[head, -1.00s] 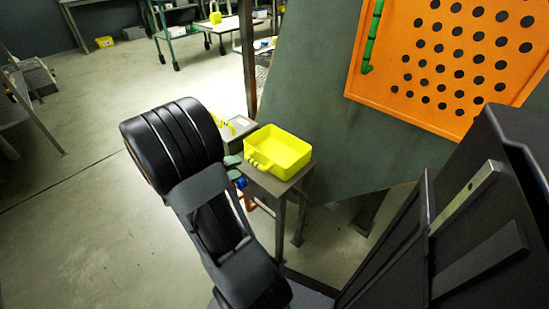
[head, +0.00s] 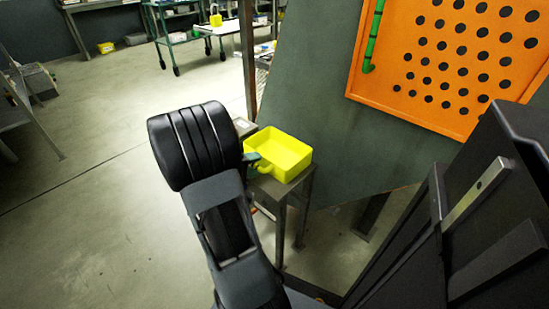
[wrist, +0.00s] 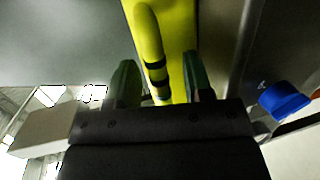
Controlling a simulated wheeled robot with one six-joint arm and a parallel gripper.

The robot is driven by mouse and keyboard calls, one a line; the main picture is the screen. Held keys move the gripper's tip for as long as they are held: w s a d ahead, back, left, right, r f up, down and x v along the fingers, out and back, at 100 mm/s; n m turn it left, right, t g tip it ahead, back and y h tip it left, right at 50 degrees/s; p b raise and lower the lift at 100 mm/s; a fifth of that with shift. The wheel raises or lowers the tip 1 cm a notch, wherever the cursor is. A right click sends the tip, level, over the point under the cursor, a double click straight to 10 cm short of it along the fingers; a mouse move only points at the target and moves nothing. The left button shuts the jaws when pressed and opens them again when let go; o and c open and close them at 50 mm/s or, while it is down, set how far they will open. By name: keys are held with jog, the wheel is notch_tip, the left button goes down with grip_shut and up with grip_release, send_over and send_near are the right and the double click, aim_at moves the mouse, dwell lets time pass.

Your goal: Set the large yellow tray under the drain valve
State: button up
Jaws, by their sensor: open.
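The large yellow tray (head: 284,152) sits on a small metal stand (head: 297,187) beside the grey machine panel in the head view. Its yellow handle (wrist: 149,40), banded with black, shows close up in the wrist view. My gripper (wrist: 160,80) is open, with one green finger on each side of the handle. I cannot tell whether either finger touches it. In the head view my arm hides most of the gripper; a green fingertip shows by the tray's near left side. A blue knob (wrist: 284,102), perhaps part of a valve, shows at the right in the wrist view.
A grey machine panel with an orange perforated guard (head: 452,60) stands behind and right of the tray. A grey box surface (head: 243,127) lies just left of the tray. A wheeled table (head: 222,27) stands farther back.

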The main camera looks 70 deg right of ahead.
grip_shut()
jog(key=shift+r, duration=0.1)
dwell(0.5)
